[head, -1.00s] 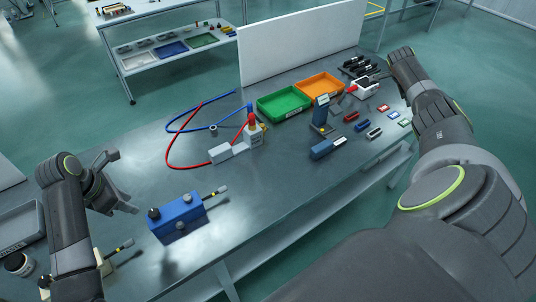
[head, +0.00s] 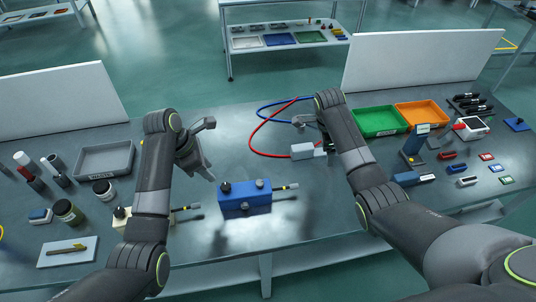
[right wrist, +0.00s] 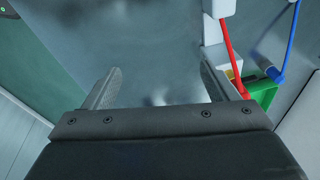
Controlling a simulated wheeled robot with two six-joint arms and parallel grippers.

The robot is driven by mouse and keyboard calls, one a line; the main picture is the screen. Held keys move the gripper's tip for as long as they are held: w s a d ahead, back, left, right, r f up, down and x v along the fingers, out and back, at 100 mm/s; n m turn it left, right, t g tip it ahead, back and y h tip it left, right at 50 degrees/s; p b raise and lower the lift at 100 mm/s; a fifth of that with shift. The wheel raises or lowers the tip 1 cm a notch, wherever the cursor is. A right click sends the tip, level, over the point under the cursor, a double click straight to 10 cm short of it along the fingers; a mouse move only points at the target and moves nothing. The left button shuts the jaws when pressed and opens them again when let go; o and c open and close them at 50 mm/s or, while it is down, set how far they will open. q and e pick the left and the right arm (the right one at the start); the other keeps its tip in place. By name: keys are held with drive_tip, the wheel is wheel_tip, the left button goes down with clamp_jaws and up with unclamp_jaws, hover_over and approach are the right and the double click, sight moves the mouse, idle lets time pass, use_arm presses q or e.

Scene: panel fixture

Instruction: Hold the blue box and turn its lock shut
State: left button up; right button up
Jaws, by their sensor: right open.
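The blue box (head: 234,208) sits on the grey workbench near its front edge in the head view. I cannot tell which part is the lock. My left gripper (head: 210,148) is open and empty, behind and to the left of the box, apart from it. My right gripper is above the bench, behind and to the right of the box, mostly hidden by its arm in the head view. In the right wrist view my right gripper (right wrist: 168,85) is open and empty.
A grey fixture with red and blue hoses (head: 304,151) stands near my right gripper. Green (head: 378,133) and orange trays are at the back right. A grey tray (head: 105,175) and several jars are at the left. Bench behind the box is clear.

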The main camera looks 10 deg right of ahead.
wheel_tip(320, 180, up, 4)
drive_tip(key=r+n+y, duration=0.1)
drive_tip(key=n+y, duration=0.1)
hover_over(266, 185)
drive_tip(key=shift+g, duration=0.4)
wheel_tip(266, 185, down, 18)
drive_tip(key=shift+r, duration=0.15)
drive_tip(key=c, duration=1.4)
